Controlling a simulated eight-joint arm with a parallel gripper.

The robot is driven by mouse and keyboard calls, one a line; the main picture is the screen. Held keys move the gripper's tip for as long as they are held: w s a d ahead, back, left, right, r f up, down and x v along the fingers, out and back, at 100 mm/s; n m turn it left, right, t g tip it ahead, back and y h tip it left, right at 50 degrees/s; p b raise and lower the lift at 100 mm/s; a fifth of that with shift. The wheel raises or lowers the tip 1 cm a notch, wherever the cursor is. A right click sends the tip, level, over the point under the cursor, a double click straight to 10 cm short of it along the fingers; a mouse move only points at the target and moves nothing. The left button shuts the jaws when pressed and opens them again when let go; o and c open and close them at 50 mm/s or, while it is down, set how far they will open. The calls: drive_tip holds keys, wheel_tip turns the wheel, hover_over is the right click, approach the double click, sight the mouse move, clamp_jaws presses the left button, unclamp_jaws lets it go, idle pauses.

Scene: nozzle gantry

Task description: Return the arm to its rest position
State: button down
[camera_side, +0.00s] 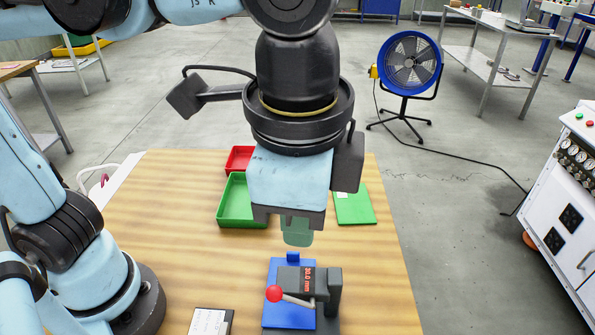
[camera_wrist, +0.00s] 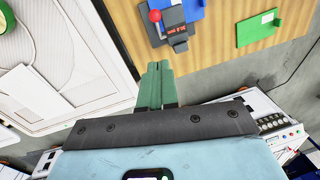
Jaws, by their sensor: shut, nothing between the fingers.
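My gripper (camera_side: 297,232) hangs over the wooden table, its green fingers shut together with nothing between them. In the side view it appears just above and behind the grey device with a red-knobbed lever (camera_side: 308,283) that sits on a blue base plate (camera_side: 277,318). In the wrist view the shut fingers (camera_wrist: 157,70) point toward the table edge, and the device (camera_wrist: 172,30) shows beyond them, apart from the fingers. My arm is bent over the table from the left.
A green tray (camera_side: 228,218), a red tray (camera_side: 238,151) and a green plate (camera_side: 355,210) lie behind my gripper. A blue fan (camera_side: 410,63) and a white gauge cabinet (camera_side: 566,180) stand on the floor to the right.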

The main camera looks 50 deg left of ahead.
drive_tip(key=w+a+f+n+t, duration=0.3)
drive_tip(key=w+a+f+n, duration=0.2)
drive_tip(key=a, duration=0.6)
drive_tip(key=w+a+f+n+t+h, duration=0.1)
drive_tip(key=w+a+f+n+t, duration=0.2)
drive_tip(key=a, duration=0.9)
wheel_tip(320, 180, down, 3)
drive_tip(key=shift+w+a+r+n, duration=0.1)
drive_tip(key=shift+w+a+n, duration=0.05)
drive_tip(key=shift+w+n, duration=0.9)
